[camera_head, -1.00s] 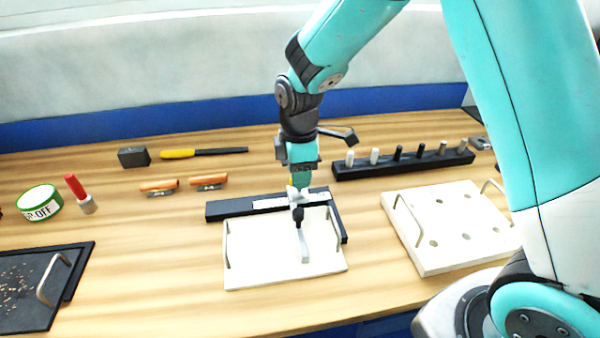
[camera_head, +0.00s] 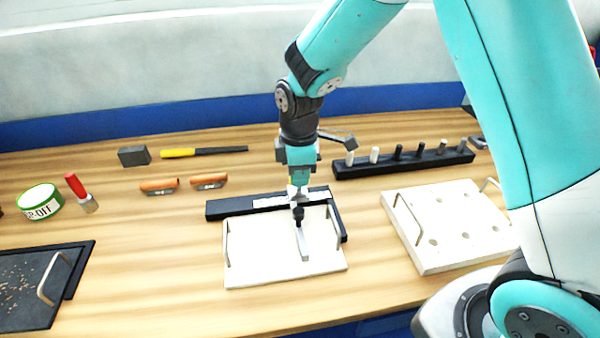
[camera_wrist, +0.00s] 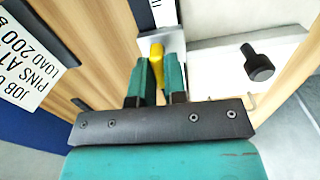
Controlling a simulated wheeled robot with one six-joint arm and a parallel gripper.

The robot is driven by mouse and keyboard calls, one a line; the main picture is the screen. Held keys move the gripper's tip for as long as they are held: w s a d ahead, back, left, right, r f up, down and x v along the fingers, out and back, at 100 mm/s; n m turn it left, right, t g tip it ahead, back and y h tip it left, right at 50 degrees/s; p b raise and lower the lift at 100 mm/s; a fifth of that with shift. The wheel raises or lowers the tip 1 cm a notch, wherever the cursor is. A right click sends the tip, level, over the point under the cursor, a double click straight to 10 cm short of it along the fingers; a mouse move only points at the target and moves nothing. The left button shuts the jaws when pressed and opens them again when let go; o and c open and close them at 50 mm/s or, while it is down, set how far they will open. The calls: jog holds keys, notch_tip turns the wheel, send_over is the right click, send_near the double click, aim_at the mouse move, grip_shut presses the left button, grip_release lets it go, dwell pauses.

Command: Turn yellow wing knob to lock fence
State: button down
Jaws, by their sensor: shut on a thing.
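The yellow wing knob (camera_wrist: 156,58) shows in the wrist view between the two teal fingers of my gripper (camera_wrist: 158,72). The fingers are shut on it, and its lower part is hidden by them. In the head view my gripper (camera_head: 299,187) points down at the black fence (camera_head: 232,208) behind a white board, and the knob is hidden there. A black round knob (camera_wrist: 258,66) stands on the pale bar to the right in the wrist view; it also shows in the head view (camera_head: 298,214).
The white board (camera_head: 255,262) with handles lies in front of the fence. A holed white board (camera_head: 450,240) lies to the right. A black rack of pegs (camera_head: 400,162) stands behind it. Two wood-handled tools (camera_head: 160,186) lie left. A dark tray (camera_head: 30,295) is at front left.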

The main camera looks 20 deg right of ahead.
jog(key=m+p, duration=0.1)
jog(key=m, duration=0.3)
jog(key=shift+m, duration=0.3)
jog(key=m, duration=0.4)
jog(key=shift+p, duration=0.3)
jog(key=m, duration=0.5)
jog(key=shift+m+p, duration=0.4)
jog(key=shift+m, duration=1.5)
jog(key=c, duration=1.2)
grip_release()
jog(key=shift+o, duration=0.2)
jog(key=shift+r, duration=0.1)
